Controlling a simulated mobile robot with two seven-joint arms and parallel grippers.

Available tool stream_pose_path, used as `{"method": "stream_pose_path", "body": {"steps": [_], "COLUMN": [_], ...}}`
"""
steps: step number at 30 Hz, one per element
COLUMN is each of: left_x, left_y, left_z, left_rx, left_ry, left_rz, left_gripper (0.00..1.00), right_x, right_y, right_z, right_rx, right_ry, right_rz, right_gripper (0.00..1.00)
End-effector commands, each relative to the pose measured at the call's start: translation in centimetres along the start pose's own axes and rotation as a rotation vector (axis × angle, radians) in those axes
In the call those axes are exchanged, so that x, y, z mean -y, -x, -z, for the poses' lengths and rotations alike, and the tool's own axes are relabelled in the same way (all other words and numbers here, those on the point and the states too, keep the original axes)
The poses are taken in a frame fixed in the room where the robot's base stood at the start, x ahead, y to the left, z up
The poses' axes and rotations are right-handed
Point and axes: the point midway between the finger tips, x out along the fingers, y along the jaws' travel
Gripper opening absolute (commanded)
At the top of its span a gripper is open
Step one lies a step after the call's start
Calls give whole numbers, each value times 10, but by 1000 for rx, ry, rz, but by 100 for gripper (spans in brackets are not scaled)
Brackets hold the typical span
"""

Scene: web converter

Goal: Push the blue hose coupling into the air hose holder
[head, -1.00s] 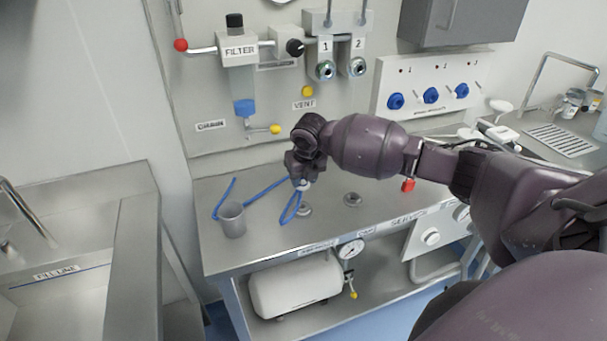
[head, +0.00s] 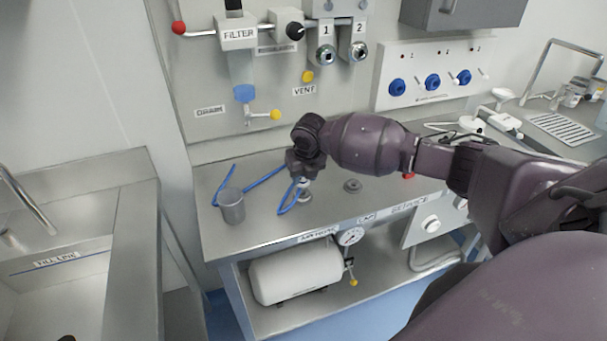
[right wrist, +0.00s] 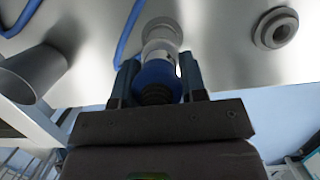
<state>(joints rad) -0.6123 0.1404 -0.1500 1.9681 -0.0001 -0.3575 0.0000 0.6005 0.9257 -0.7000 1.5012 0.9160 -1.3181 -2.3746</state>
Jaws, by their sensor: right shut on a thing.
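My right gripper (head: 303,176) is low over the steel bench top, pointing down. In the right wrist view its two fingers (right wrist: 157,84) are shut on the blue hose coupling (right wrist: 155,72), one on each side. A pale metal, ring-shaped part (right wrist: 161,36) lies directly in line beyond the coupling; I cannot tell whether it belongs to the coupling or the holder below. In the head view a round grey fitting (head: 305,196) shows on the bench right under the gripper. The blue hose (head: 263,180) loops beside it. My left gripper is not in view.
A grey cup (head: 232,207) stands left of the gripper. A second round fitting (head: 353,186) sits on the bench to the right, also in the right wrist view (right wrist: 276,28). The wall panel behind carries the filter (head: 240,67) and numbered outlets (head: 326,54).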

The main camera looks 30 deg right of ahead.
Motion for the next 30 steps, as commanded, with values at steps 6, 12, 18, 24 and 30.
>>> {"method": "stream_pose_path", "body": {"steps": [6, 12, 18, 24, 30], "left_x": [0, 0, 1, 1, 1], "left_y": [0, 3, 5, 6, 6], "left_z": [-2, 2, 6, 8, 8], "left_rx": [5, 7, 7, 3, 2], "left_ry": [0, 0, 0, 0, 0], "left_rz": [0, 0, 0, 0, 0], "left_gripper": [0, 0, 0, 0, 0], "right_x": [0, 0, 0, 0, 0], "right_y": [0, 1, 1, 0, 0], "right_z": [0, 0, 0, 0, 0], "right_rx": [0, 0, -1, 0, 0], "right_ry": [0, 0, 0, 0, 0], "right_rz": [0, 0, 1, 1, 0], "right_gripper": [5, 5, 5, 5, 5]}}
